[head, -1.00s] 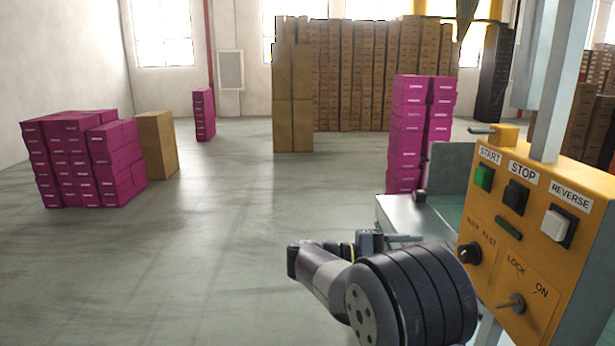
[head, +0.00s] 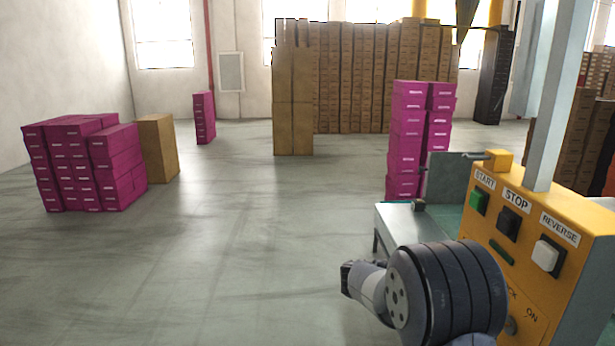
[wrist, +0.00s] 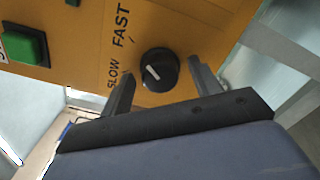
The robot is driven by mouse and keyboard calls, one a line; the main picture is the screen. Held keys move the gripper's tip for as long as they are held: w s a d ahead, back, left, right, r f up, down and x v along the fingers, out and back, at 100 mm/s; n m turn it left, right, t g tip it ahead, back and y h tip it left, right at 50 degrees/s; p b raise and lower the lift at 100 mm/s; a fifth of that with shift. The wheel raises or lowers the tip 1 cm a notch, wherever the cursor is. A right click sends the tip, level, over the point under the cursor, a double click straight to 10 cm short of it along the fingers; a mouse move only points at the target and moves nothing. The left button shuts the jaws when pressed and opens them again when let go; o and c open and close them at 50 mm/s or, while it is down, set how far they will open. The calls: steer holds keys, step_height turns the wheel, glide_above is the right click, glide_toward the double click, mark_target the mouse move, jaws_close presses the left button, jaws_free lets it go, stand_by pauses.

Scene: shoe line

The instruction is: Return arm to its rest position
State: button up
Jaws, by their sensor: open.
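My gripper (wrist: 157,82) is open in the wrist view, its two fingers apart with nothing between them. Beyond the fingers is the yellow control panel (wrist: 75,42) with a black speed knob (wrist: 159,70) marked SLOW and FAST. The knob's white pointer line is tilted. I cannot tell the exact gap between fingers and knob. In the head view my arm (head: 440,290) is at the lower right, in front of the yellow control box (head: 575,215). The gripper fingers are hidden there, and the arm covers the knob.
The box carries a green START button (head: 479,201), a black STOP button (head: 508,224) and a white REVERSE button (head: 547,255). A metal machine table (head: 401,221) stands beside it. Magenta box stacks (head: 118,165) and brown cartons (head: 294,95) stand farther off.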

steer(key=a+n+p, duration=0.9)
steer(key=n+p, duration=0.1)
steer(key=p, duration=0.2)
steer(key=shift+s+a+n, duration=0.15)
steer(key=shift+a+n, duration=0.05)
steer(key=shift+n, duration=0.2)
stand_by(0.7)
steer(key=shift+r, duration=0.15)
